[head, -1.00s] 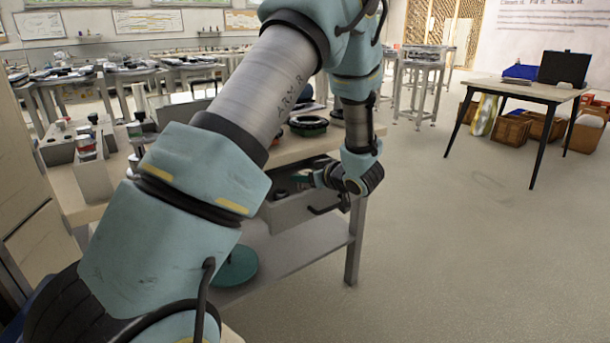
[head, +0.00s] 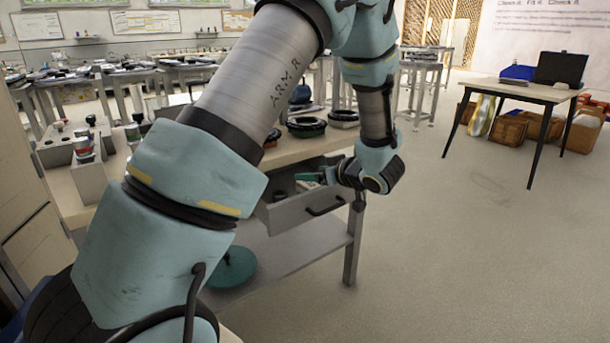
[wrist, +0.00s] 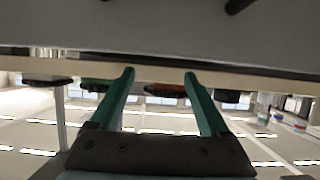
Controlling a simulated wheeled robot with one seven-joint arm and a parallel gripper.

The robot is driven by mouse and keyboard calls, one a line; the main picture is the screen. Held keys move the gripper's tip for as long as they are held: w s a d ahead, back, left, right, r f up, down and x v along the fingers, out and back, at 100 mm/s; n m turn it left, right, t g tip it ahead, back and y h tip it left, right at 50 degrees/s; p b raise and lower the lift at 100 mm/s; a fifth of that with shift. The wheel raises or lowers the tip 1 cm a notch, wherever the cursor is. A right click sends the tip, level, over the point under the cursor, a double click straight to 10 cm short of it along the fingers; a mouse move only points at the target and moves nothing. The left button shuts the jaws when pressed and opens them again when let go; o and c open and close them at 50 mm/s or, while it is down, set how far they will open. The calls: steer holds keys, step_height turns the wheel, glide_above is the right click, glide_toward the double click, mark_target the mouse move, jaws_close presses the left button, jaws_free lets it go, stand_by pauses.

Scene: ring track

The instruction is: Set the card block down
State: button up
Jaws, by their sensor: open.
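My gripper (wrist: 159,74) is open, with its two teal fingers apart and nothing between them in the wrist view. In the head view the gripper (head: 312,178) is at the bench's drawer (head: 292,215), beside its right part near the top edge. The drawer stands pulled out, and a few small dark items show inside it (head: 281,195). I cannot make out a card block in either view; the arm hides part of the bench and drawer.
Round dark parts (head: 306,126) stand on the bench top (head: 292,152). A teal disc (head: 232,268) lies on the lower shelf (head: 275,262). A table with a dark case (head: 560,68) is at the right. The floor (head: 460,250) between is clear.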

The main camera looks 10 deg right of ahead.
steer(key=v, duration=0.7)
steer(key=w+h, duration=0.1)
steer(key=w, duration=0.1)
steer(key=w+a+h, duration=0.1)
steer(key=w+a+r+m+h, duration=0.1)
steer(key=w, duration=0.1)
steer(key=shift+w+a+h, duration=0.2)
steer(key=shift+w+h, duration=0.15)
steer(key=shift+h, duration=0.05)
steer(key=s+a+f+m+g+h, duration=0.1)
steer(key=s+a+m+g, duration=0.1)
steer(key=s+a+g, duration=0.3)
steer(key=s+a+f+m+g+h, duration=0.1)
steer(key=s+a+m+g, duration=0.2)
steer(key=s+a, duration=0.9)
steer(key=a+g, duration=0.2)
steer(key=a, duration=0.4)
steer(key=shift+s+f+g, duration=0.3)
steer(key=shift+s+f, duration=0.1)
steer(key=shift+a, duration=0.15)
step_height(320, 180, up, 12)
steer(key=p, duration=1.2)
